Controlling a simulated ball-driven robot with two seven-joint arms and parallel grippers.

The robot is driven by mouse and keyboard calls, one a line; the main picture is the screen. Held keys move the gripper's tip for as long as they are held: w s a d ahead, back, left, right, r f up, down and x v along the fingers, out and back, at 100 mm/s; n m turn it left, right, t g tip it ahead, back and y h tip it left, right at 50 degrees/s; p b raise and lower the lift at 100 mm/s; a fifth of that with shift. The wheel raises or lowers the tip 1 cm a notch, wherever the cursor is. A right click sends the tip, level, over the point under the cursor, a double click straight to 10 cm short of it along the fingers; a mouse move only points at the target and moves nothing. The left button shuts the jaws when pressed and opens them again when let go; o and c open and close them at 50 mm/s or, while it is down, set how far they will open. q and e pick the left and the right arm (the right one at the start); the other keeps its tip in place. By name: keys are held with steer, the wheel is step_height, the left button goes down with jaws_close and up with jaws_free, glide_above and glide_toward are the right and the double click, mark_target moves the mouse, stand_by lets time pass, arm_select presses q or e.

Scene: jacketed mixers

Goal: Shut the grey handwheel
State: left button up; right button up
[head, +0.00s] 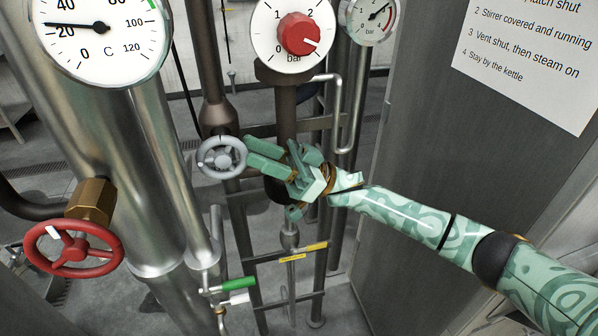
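The grey handwheel (221,158) is left of centre in the head view, a spoked wheel beside a dark vertical pipe, its face turned towards me. My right gripper (249,151) reaches in from the right, with its two pale green fingers pointing left at the wheel's right rim. The fingers show apart with a narrow gap between them, and nothing is clearly held there. The tips are at or very near the rim; I cannot tell whether they touch it. My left gripper is not in view.
A red handwheel (72,250) is on a brass valve at lower left, by the steel column. A red knob (298,34) sits on a bar dial above. A green lever (239,284) is below. Upright pipes stand close around my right gripper; a grey panel with a notice (530,55) is at right.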

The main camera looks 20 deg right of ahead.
steer(key=b+v, duration=0.3)
steer(key=v, duration=0.8)
steer(key=shift+d, duration=0.1)
